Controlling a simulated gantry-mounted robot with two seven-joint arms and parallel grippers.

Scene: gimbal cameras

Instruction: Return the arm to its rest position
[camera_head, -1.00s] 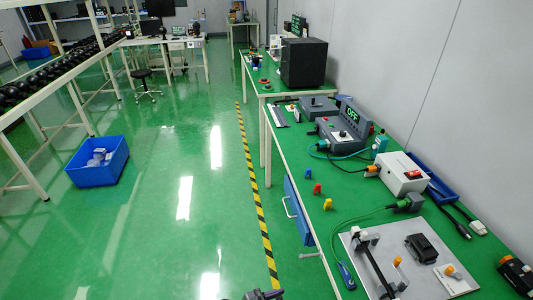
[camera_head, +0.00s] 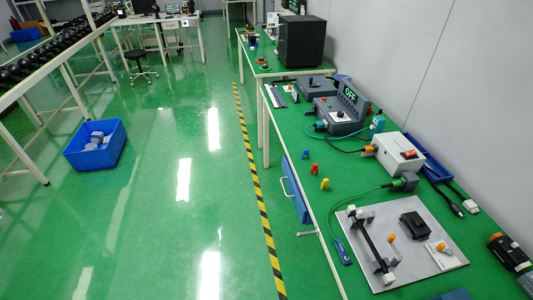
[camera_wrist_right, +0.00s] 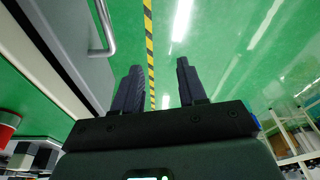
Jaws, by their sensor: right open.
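My right gripper (camera_wrist_right: 157,72) shows in the right wrist view. Its two dark fingers are apart, with nothing between them. It is over the green floor, beside the grey drawer front (camera_wrist_right: 75,40) with its metal handle (camera_wrist_right: 106,28). My right gripper cannot be seen in the head view. My left gripper is in neither view.
The green workbench (camera_head: 300,215) fills the right side, carrying a grey plate (camera_head: 440,262), a white box with a red switch (camera_head: 400,155) and a device reading OFF (camera_head: 345,112). A blue drawer (camera_head: 294,190) is under its edge.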

